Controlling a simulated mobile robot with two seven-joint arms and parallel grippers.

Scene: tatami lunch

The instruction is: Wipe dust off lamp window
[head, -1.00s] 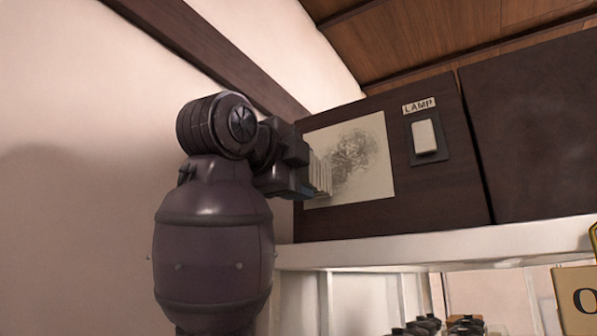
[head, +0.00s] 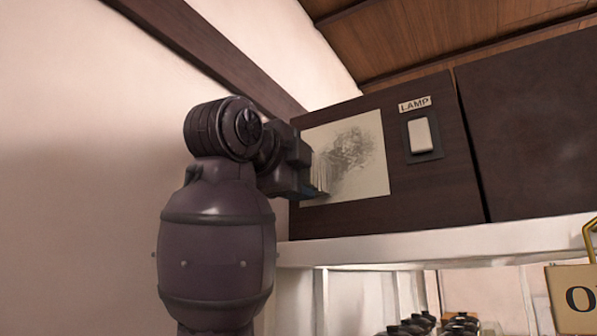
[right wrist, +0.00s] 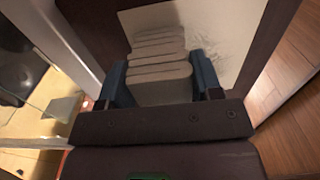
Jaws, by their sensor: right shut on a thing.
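The lamp window (head: 368,176) is a pale square panel on the dark cabinet front in the head view. A grey smudge of dust (head: 352,150) covers its middle and upper part. My right gripper (head: 312,184) is at the window's lower left. It is shut on a pale, ribbed cloth (right wrist: 160,58), which shows between the fingers in the right wrist view. The cloth lies against or very close to the window (right wrist: 236,28); contact is hard to tell. My arm and gripper hide the window's left edge in part. My left gripper is not in view.
A white switch (head: 422,135) under a LAMP label (head: 414,104) sits right of the window. A pale shelf (head: 430,243) runs below the cabinet. Dark bottles (head: 420,324) and a sign (head: 575,292) stand lower right. A plain wall (head: 80,200) is at left.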

